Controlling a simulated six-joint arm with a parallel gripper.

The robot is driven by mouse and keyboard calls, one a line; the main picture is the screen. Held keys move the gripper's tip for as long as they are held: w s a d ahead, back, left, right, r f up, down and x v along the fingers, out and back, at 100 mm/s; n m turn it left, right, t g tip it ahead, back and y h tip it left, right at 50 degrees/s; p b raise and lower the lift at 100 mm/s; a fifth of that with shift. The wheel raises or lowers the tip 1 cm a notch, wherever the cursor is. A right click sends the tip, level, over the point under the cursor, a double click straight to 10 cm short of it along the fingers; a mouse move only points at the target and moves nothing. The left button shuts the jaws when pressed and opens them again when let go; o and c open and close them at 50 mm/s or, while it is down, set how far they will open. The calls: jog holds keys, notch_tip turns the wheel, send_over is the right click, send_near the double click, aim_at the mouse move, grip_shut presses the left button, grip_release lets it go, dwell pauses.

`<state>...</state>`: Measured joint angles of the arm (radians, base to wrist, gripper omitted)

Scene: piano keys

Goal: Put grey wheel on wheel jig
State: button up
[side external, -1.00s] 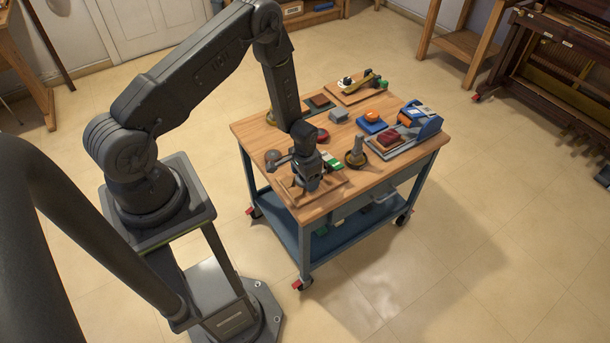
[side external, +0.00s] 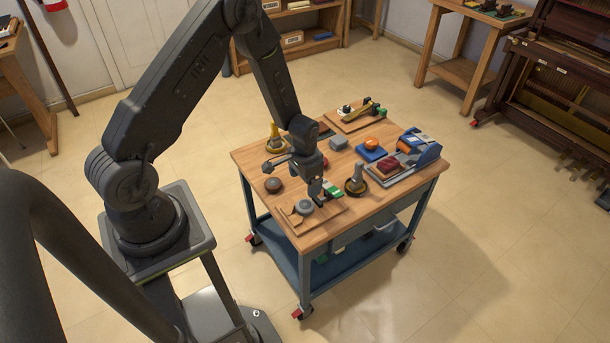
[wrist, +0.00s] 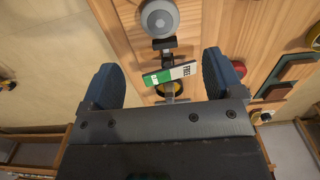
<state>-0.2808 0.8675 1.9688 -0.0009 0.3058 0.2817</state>
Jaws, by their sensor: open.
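A green and white box (side external: 332,189) is beyond the gripper and shows below the wheel in the wrist view (wrist: 170,73). A dark round-based post (side external: 356,182) stands to the right. A brown round knob (side external: 272,185) is to the left.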

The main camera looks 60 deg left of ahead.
jog(key=s+d+r+t, duration=0.1)
jog(key=s+d+r, duration=0.15)
jog(key=r, duration=0.95)
jog(key=s+d+r+t, duration=0.1)
jog(key=d+r+t, duration=0.15)
jog(key=r, duration=1.05)
jog(key=s+d+r+t, duration=0.1)
jog(key=s+d+r, duration=0.2)
jog(key=s+r, duration=0.2)
jog(key=s+d+r+t, duration=0.1)
jog(key=s+d+r, duration=0.2)
jog(key=s, duration=0.6)
jog(key=shift+w+v, duration=0.3)
jog(key=shift+v, duration=0.95)
